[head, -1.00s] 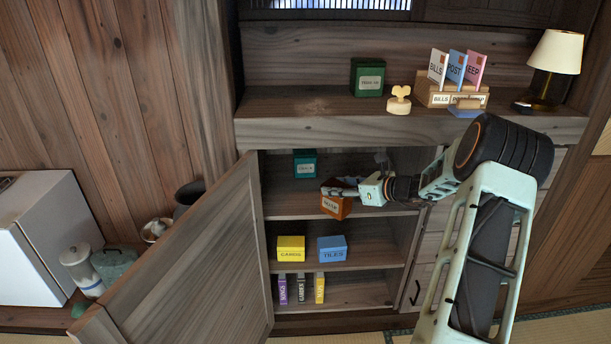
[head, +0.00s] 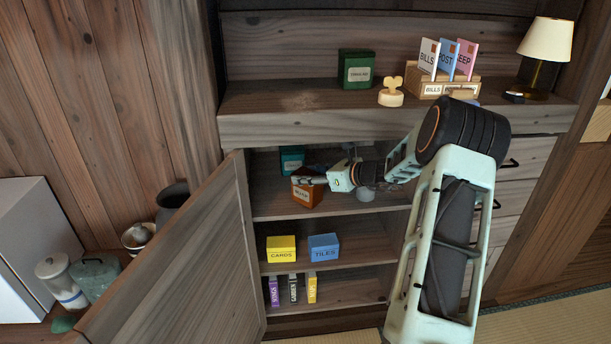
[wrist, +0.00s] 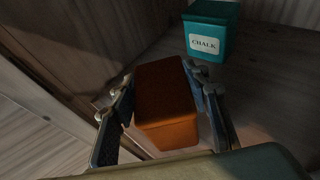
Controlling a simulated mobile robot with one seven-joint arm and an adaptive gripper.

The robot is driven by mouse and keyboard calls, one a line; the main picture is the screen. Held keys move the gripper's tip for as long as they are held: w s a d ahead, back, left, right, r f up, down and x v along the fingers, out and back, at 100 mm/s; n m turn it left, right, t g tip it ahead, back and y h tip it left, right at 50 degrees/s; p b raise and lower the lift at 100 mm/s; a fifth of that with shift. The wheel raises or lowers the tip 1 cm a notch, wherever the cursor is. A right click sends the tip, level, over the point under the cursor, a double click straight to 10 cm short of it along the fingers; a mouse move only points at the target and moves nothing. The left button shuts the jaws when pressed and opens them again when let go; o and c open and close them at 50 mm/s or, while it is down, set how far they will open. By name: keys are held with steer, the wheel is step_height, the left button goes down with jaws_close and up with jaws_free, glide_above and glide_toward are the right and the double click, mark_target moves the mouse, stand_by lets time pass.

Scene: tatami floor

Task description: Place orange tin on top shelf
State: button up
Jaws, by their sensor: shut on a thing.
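The orange tin (head: 306,196) is at the upper shelf (head: 268,203) inside the open cabinet, near its front left. My gripper (head: 308,180) is shut on it, one finger on each side, as the wrist view shows with the tin (wrist: 165,105) between the fingers (wrist: 160,88). I cannot tell whether the tin's base touches the shelf. The teal CHALK tin (head: 291,158) stands behind it on the same shelf, and in the wrist view the CHALK tin (wrist: 210,30) is apart from the orange one.
The open door (head: 175,260) bounds the left. A grey round item (head: 365,194) shows at the shelf's right. Below stand a yellow CARDS tin (head: 281,250) and a blue TILES tin (head: 324,248).

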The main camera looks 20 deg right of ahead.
steer(key=o, duration=1.4)
steer(key=shift+f, duration=0.15)
steer(key=shift+o, duration=0.2)
steer(key=shift+s+r, duration=0.1)
steer(key=shift+r, duration=0.2)
steer(key=s+d+p, duration=0.4)
steer(key=s+d, duration=0.2)
steer(key=s, duration=0.5)
steer(key=shift+s+d, duration=0.15)
steer(key=shift+s, duration=0.05)
steer(key=shift+r, duration=0.1)
